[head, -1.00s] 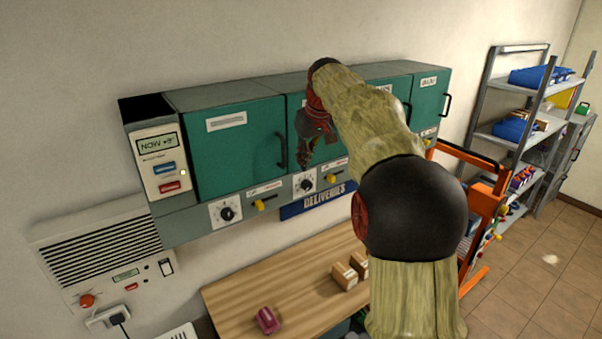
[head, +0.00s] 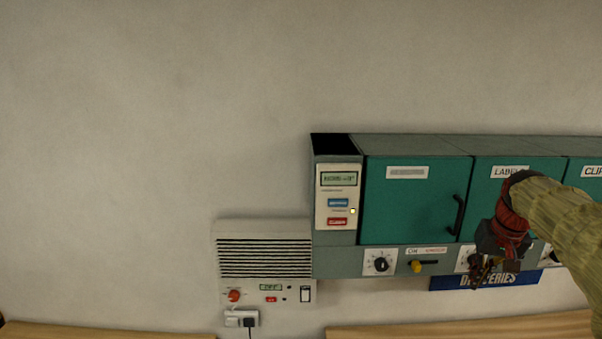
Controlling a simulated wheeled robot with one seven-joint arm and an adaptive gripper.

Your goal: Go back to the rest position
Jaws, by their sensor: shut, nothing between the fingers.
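My gripper (head: 484,275) is at the lower right of the head view, on the end of my arm, which comes in from the right edge. It is dark with a red wrist part, and it is shut and empty. It hangs in front of the cabinet door with the "LABEL" plate (head: 510,172) and covers part of the knob panel and of the blue deliveries sign (head: 520,281). I cannot tell how far it is from the cabinet face.
A row of green wall cabinets (head: 410,215) runs to the right edge, with a button panel (head: 338,196) at its left end. A vented wall unit (head: 264,254) with a plugged-in cable is below left. Wooden tabletops (head: 400,332) show along the bottom. The left wall is bare.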

